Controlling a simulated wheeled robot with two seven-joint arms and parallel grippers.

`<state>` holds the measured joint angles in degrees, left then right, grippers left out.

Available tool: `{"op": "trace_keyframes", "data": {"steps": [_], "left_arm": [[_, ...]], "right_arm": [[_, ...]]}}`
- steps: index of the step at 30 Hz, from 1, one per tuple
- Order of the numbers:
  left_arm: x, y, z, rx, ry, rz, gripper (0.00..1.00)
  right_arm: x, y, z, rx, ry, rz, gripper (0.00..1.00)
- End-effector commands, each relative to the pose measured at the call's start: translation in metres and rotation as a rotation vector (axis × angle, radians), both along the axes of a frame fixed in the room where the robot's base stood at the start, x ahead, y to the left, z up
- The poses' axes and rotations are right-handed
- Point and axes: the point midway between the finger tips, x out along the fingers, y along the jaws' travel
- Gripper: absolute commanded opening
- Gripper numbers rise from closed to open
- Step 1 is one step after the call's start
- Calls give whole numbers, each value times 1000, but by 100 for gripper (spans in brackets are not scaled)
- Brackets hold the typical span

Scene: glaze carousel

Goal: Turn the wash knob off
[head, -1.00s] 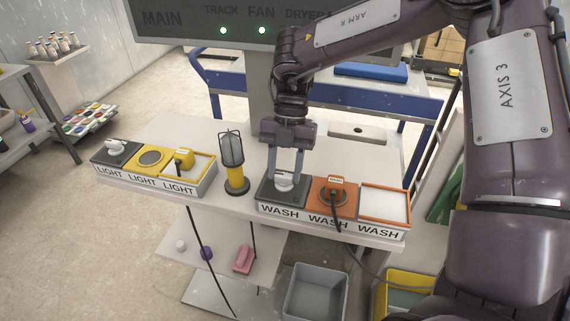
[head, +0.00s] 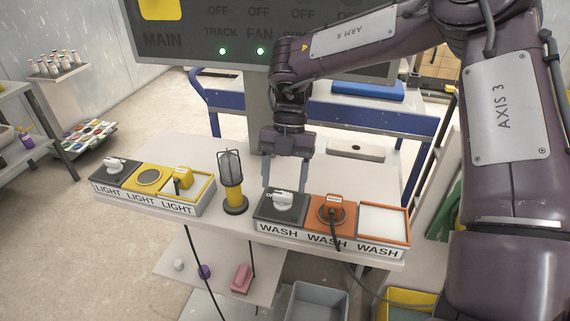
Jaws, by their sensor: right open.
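The wash knob (head: 283,201) is a white dial on a dark grey plate at the left end of the block lettered WASH (head: 330,238). The marking beside the knob is too small to read surely. My right gripper (head: 286,183) comes down from above, just over and behind the knob. Its two fingers are spread wide with nothing between them, and they look clear of the knob. My left gripper is not in the head view.
Right of the knob are an orange socket (head: 325,214) with a plugged black cable and a white pad in an orange frame (head: 384,221). A caged yellow lamp (head: 233,193) stands left. The LIGHT block (head: 150,201) is farther left. A dark status board (head: 200,35) rises behind.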

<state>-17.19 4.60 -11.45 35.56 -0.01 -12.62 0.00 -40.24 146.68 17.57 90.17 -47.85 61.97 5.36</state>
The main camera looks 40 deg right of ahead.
Motion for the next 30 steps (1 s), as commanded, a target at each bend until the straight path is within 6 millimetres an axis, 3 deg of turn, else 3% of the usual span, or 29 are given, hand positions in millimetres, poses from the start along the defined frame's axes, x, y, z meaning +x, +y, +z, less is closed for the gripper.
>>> {"op": "trace_keyframes", "data": {"steps": [3, 9, 30], "left_arm": [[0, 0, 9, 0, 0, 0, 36], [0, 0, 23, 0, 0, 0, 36], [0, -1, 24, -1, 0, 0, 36]], "right_arm": [[7, -6, 23, 0, -3, -1, 62], [13, -14, 48, 0, -2, -1, 62], [14, -16, 52, 1, -1, 1, 62]]}}
